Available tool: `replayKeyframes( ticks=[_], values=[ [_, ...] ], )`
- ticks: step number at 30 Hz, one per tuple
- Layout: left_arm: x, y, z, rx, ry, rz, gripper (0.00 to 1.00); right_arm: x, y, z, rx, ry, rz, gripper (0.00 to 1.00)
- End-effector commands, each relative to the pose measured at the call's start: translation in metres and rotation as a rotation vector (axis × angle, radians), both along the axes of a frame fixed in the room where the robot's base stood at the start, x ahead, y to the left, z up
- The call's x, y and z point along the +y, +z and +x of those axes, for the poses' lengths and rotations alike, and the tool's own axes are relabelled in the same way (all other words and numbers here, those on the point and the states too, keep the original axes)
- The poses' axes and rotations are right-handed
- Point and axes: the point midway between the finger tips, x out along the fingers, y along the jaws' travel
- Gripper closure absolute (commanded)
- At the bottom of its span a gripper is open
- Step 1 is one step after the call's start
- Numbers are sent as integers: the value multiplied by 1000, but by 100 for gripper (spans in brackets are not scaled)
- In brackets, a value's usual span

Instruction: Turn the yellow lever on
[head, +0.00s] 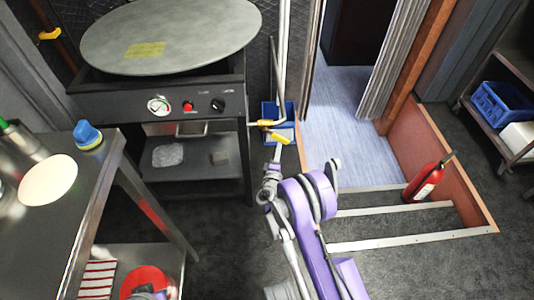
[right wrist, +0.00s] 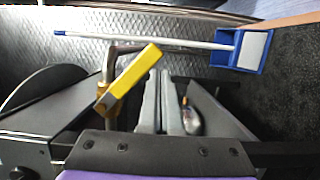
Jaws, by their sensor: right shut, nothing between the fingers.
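The yellow lever (head: 281,139) sits on a brass-coloured valve at the low end of a pale pipe, to the right of the tandoor unit. In the right wrist view the lever (right wrist: 130,76) slants up to the right from its valve, just left of my fingers. My right gripper (head: 274,160) is just below the lever in the head view. Its two fingers (right wrist: 166,100) are shut with nothing between them, and I see no clear contact with the lever. A small grey piece at the bottom edge of the head view may be my left gripper; its fingers cannot be made out.
The tandoor unit (head: 90,104) with gauge and knobs stands at left. A steel table (head: 100,180) is in front of it. A blue dustpan (right wrist: 240,50) lies behind the lever. A step and a red extinguisher (head: 424,183) are at right. Another yellow handle (head: 50,34) is at top left.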

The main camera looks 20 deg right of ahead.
Motion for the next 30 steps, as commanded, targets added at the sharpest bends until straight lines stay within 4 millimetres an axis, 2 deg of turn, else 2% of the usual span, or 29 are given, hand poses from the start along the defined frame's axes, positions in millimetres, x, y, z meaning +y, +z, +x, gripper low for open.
replayKeyframes(
  ticks=[3, 10, 21, 30],
  values=[
    [0, 0, 0, 0, 0, 0, 100, -12, 7, -3, 0, -3, -1, 100],
    [0, 1, 0, 0, 0, 0, 100, -25, 21, -7, 3, -2, -13, 100],
    [0, 1, 0, 0, 0, 0, 100, -37, 42, -10, 80, -1, -277, 100],
    [0, 1, 0, 0, 0, 0, 100, -39, 51, -11, 108, -1, -373, 100]
  ],
)
